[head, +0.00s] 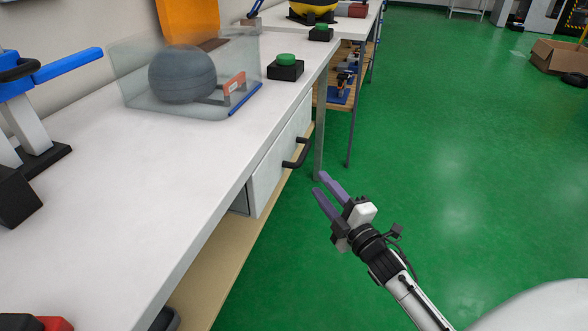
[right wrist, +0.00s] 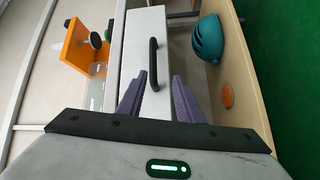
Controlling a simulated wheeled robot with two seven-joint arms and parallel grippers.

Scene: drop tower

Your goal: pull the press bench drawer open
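The press bench (head: 130,185) has a white drawer (head: 268,178) under its top. The drawer front looks about level with the bench edge and seems shut. Its black bar handle (head: 297,160) sticks out toward the aisle. The handle also shows upright in the right wrist view (right wrist: 153,64). My right gripper (head: 323,186) is open and empty, out over the floor and apart from the handle. In the right wrist view its two purple fingers (right wrist: 160,78) point at the drawer, with the handle ahead between them. My left gripper is not in view.
On the bench stand a clear guard (head: 135,68) around a grey ball (head: 182,74), a green button box (head: 286,68) and a blue-handled press (head: 30,120). A bench leg (head: 320,125) stands just beyond the drawer. A teal helmet (right wrist: 208,40) lies on the lower shelf.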

